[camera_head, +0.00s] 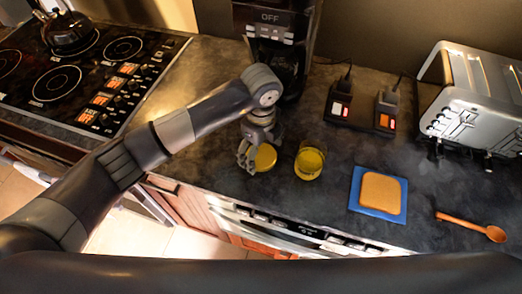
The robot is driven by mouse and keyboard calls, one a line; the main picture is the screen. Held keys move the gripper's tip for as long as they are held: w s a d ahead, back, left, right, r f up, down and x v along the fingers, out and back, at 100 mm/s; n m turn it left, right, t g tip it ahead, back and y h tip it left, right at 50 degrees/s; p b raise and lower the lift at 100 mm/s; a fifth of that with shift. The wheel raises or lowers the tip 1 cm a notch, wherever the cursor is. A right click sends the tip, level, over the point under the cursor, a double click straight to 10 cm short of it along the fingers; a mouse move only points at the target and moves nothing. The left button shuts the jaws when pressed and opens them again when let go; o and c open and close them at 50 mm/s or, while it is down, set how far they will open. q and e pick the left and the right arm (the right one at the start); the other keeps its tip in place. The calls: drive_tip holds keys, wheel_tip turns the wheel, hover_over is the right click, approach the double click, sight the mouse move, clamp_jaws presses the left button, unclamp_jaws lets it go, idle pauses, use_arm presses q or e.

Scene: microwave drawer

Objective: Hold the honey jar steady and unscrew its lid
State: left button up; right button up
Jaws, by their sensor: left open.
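A round yellow lid-like disc (266,157) shows on the dark counter beside my left gripper. Whether it sits on a jar or lies flat, I cannot tell. A clear glass jar (309,162) with yellow content stands just right of it, upright. It looks open at the top, but the picture is small. My left gripper (247,163) points down at the left edge of the yellow disc, its fingers open. Whether they touch the disc is unclear. My right gripper is not in view.
A blue board (356,203) with a bread slice (381,193) and a wooden spoon (470,226) lie to the right. A coffee maker (273,22), a socket box (355,117) and a toaster (463,95) stand behind. A stove (72,78) is at left.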

sight(261, 155)
use_arm(q)
wheel_tip(261, 155, up, 11)
drive_tip(key=b, duration=0.3)
drive_tip(key=shift+r, duration=0.2)
idle(1.0)
